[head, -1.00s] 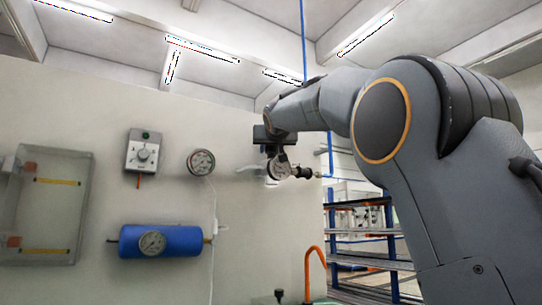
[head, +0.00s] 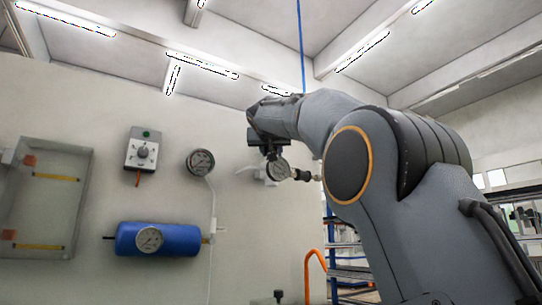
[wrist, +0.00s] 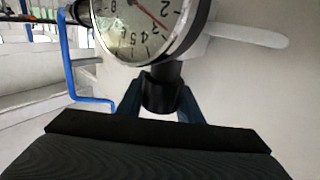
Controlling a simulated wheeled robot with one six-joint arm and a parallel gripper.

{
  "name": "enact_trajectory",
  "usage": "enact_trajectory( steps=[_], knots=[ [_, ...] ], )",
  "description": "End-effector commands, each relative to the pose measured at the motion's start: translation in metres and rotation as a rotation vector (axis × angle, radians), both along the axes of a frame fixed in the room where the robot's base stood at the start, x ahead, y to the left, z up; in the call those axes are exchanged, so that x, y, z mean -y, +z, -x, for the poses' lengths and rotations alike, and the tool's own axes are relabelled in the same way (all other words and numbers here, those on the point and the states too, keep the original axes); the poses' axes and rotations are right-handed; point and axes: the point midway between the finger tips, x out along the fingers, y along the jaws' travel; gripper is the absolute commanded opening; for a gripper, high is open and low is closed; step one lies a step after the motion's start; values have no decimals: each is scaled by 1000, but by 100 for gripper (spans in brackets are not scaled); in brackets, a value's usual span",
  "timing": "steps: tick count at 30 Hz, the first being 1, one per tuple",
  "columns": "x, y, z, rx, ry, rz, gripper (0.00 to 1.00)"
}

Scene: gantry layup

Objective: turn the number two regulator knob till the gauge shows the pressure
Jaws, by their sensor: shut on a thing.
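The regulator with its round white gauge (head: 278,169) is mounted on the pale wall, right of centre in the head view. In the wrist view the gauge dial (wrist: 140,22) fills the top, cut off by the frame edge. Its red needle lies close to the 3, though the exact reading is unclear. The black knob (wrist: 162,94) is below the dial, between the blue fingers of my gripper (wrist: 160,103). My gripper is shut on this knob. In the head view my gripper (head: 268,148) is partly hidden and small. No knob number is legible.
A control box (head: 143,149), a second gauge (head: 200,162) and a blue cylinder (head: 165,239) with its own gauge are on the wall to the left. A clear-fronted panel (head: 50,198) is farther left. An orange hooked pipe (head: 309,263) rises below the regulator.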

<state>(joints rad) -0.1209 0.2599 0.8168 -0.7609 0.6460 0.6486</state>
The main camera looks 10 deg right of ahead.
Motion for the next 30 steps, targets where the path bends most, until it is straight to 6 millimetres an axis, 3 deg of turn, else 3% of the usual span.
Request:
enact_trajectory(
  steps=[4, 18, 30],
  knots=[
    [-3, -6, -3, -5, -53, -2, 10],
    [11, 2, 7, -2, -436, 1, 10],
    [17, 4, 14, 1, -650, 2, 10]
  ],
)
